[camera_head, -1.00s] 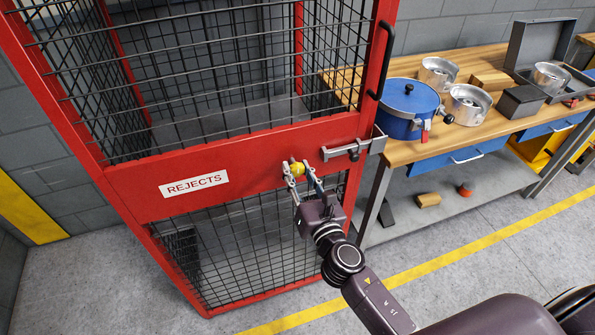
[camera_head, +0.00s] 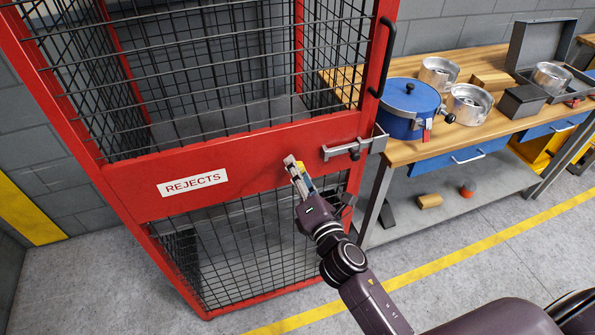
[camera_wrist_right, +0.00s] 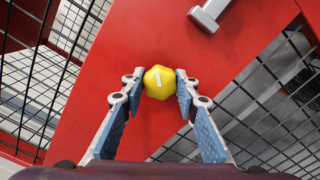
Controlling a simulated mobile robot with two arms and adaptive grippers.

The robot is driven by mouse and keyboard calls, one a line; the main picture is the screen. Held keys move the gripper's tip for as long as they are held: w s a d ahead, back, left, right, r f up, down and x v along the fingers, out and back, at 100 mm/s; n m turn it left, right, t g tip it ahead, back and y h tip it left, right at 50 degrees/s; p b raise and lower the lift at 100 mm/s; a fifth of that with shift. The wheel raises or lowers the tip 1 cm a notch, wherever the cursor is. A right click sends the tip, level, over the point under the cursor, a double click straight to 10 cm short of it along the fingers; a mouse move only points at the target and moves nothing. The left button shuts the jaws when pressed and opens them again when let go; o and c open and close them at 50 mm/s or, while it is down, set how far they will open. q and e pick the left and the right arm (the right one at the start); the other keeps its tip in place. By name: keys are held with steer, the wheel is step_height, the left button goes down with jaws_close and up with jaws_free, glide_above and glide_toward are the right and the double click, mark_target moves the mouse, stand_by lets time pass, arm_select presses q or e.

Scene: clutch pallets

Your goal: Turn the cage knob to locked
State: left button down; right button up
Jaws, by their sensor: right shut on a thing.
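The red cage door panel (camera_head: 235,170) bears a white REJECTS sign. The yellow cage knob (camera_wrist_right: 159,82) sits on the panel in the right wrist view, with a short white mark that lies at a slant. In the head view only a bit of the knob (camera_head: 300,166) shows past my fingers. My right gripper (camera_head: 296,168) is shut on the knob, and its two fingertips (camera_wrist_right: 160,84) touch it from either side. My left gripper is in neither view.
A grey slide bolt (camera_head: 350,150) sits on the panel right of the knob. A black door handle (camera_head: 383,60) is above it. A wooden bench (camera_head: 415,148) with a blue pot (camera_head: 405,110) and metal parts stands to the right. The floor in front is clear.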

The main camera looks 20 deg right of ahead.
steer(key=m, duration=0.4)
steer(key=shift+m, duration=0.3)
steer(key=m, duration=0.4)
steer(key=shift+m, duration=0.4)
steer(key=o, duration=1.2)
steer(key=s, duration=1.2)
steer(key=shift+d, duration=0.2)
